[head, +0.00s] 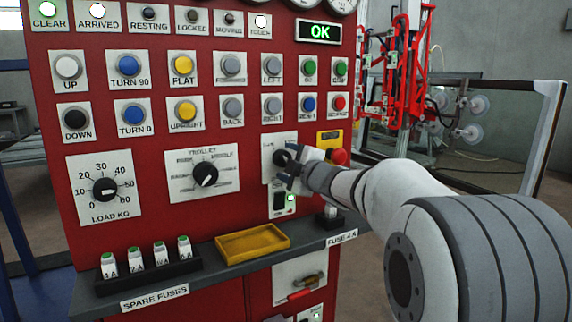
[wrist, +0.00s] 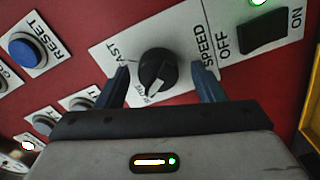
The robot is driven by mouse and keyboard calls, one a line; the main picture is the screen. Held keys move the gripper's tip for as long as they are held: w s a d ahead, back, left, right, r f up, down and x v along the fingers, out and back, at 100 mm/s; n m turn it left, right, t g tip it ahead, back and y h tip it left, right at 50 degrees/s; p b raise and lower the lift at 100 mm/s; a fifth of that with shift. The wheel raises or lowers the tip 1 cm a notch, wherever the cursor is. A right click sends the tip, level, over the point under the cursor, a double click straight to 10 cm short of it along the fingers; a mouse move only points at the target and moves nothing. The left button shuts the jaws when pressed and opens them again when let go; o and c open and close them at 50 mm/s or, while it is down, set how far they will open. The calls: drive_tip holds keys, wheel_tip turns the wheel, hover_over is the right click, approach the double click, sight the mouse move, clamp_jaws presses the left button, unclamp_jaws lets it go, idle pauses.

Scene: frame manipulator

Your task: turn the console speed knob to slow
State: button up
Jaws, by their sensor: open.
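The console speed knob (wrist: 158,72) is black and round, on a white plate marked FAST, SPEED and a partly hidden word that looks like SLOW. Its light pointer mark faces down and left in the wrist view, toward that partly hidden word. My gripper (wrist: 162,76) is open, with one finger on each side of the knob and a visible gap on both sides. In the head view my gripper (head: 291,167) is at the speed plate (head: 271,143) and hides most of the knob.
An OFF/ON rocker switch (wrist: 263,31) sits beside the speed plate. A red button (head: 339,157) on yellow is just right of my gripper. Below, a shelf (head: 215,266) carries a yellow tray (head: 252,258) and spare fuses (head: 160,252). The trolley knob (head: 204,174) is to the left.

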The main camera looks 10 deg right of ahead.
drive_tip(key=p+v, duration=0.1)
drive_tip(key=v, duration=0.7)
drive_tip(key=shift+p, duration=0.3)
drive_tip(key=shift+w, duration=0.1)
drive_tip(key=s+d+r+m+g+h+p, duration=0.45)
drive_tip(key=s+m+h+p, duration=0.55)
drive_tip(key=p, duration=0.6)
drive_tip(key=s+a+m+g+y+p, duration=0.1)
drive_tip(key=s+a+m+g+p, duration=0.1)
drive_tip(key=s, duration=0.4)
drive_tip(key=s+a+m+g+y+p, duration=0.2)
drive_tip(key=s+a+m+g+p, duration=0.1)
drive_tip(key=s+p, duration=0.3)
drive_tip(key=s+a+f+m+g+y+p, duration=0.1)
drive_tip(key=s+a+m+g+p, duration=0.1)
drive_tip(key=s, duration=0.6)
drive_tip(key=a+g+p, duration=0.1)
drive_tip(key=g+p, duration=0.1)
drive_tip(key=g, duration=0.1)
drive_tip(key=shift+m, duration=0.4)
